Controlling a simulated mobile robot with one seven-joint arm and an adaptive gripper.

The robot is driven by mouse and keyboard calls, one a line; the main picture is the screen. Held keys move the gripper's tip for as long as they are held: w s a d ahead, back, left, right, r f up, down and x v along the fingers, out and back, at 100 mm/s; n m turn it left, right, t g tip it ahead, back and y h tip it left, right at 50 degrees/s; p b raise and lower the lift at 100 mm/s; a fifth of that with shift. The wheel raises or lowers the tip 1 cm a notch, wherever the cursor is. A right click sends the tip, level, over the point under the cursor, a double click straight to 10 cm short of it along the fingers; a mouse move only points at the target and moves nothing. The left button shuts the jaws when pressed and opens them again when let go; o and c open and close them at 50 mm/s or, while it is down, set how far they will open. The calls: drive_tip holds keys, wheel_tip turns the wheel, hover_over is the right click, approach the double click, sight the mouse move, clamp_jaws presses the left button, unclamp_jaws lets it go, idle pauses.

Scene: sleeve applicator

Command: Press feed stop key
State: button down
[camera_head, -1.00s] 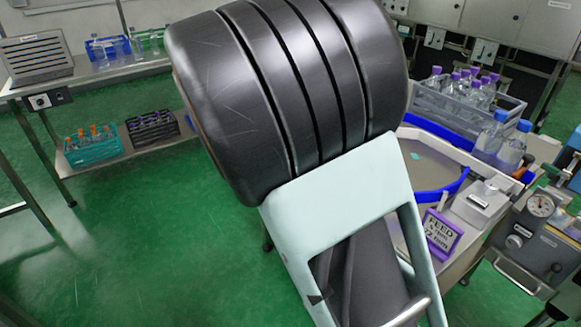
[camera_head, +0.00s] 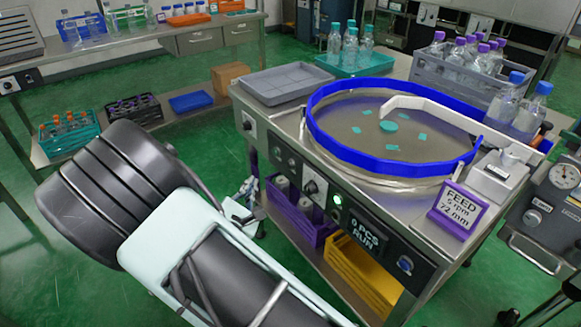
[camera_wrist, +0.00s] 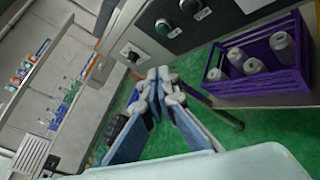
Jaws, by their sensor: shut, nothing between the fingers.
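The feeder's front panel (camera_head: 322,207) carries small round buttons (camera_head: 285,158), a knob (camera_head: 311,188), a lit green button (camera_head: 338,200) and a display reading "0 PCS RUN" (camera_head: 370,237). I cannot read which button is the feed stop key. In the wrist view, a green button (camera_wrist: 163,27), a dark button (camera_wrist: 190,7) and a knob plate (camera_wrist: 133,56) show beyond the fingers. My gripper (camera_head: 243,208) is in front of the panel's left part, apart from it. In the wrist view my gripper (camera_wrist: 159,78) has its fingertips together, empty.
A blue-rimmed bowl (camera_head: 390,168) with teal pieces sits on the feeder top. A purple bin (camera_head: 300,222) and a yellow crate (camera_head: 362,278) stand below the panel. A "FEED" sign (camera_head: 458,211) stands at the right.

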idle(0.3)
drive_tip(key=w+d+b, duration=0.1)
drive_tip(key=w+d, duration=0.4)
drive_tip(key=d, duration=0.2)
drive_tip(key=shift+d, duration=0.15)
idle(1.5)
drive_tip(key=shift+w+d, duration=0.15)
drive_tip(key=shift+d, duration=0.2)
drive_tip(key=shift+w+d, duration=0.25)
drive_tip(key=shift+d, duration=0.1)
idle(0.9)
drive_tip(key=shift+a, duration=0.1)
drive_tip(key=shift+s+a, duration=0.5)
drive_tip(key=shift+a, duration=0.1)
drive_tip(key=shift+s+a, duration=0.7)
drive_tip(key=shift+a, duration=0.35)
drive_tip(key=shift+s+a, duration=0.7)
drive_tip(key=shift+a, duration=0.35)
